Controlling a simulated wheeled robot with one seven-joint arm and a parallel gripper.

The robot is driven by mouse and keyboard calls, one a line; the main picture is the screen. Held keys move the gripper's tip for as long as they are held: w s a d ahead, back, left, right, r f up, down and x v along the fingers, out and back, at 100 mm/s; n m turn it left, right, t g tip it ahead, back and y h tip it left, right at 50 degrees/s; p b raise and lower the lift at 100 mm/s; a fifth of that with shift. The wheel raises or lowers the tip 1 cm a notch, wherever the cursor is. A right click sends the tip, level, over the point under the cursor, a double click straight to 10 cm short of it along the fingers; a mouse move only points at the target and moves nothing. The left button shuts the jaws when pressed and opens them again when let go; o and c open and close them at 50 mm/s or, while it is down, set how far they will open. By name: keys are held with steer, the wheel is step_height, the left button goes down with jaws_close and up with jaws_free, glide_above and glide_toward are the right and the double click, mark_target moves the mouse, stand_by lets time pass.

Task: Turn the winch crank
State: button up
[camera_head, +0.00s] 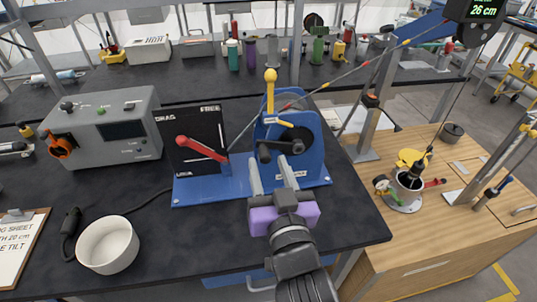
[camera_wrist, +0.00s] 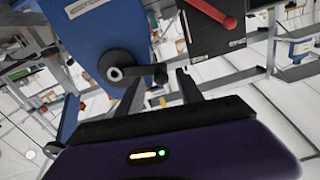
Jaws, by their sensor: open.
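The blue winch (camera_head: 290,125) stands on a blue base plate (camera_head: 200,190) on the black bench. Its dark crank (camera_head: 277,149) is on the front face, with a round hub and an arm reaching to a knob at the left; the crank (camera_wrist: 135,73) also shows in the wrist view, just beyond the fingers. My gripper (camera_head: 271,172) is open, its two pale fingers pointing at the crank from the front and slightly below. Whether a finger touches the crank is hard to tell.
A black panel (camera_head: 190,135) with a red lever (camera_head: 202,149) stands left of the winch. A yellow-knobbed lever (camera_head: 270,90) rises on the winch. A grey control box (camera_head: 100,125), white bowl (camera_head: 108,245) and clipboard (camera_head: 20,245) are to the left. A cable runs up to a 26 cm display (camera_head: 483,12).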

mark_target(266, 162)
steer(key=shift+x, duration=1.55)
steer(key=shift+c, duration=0.2)
jaws_close()
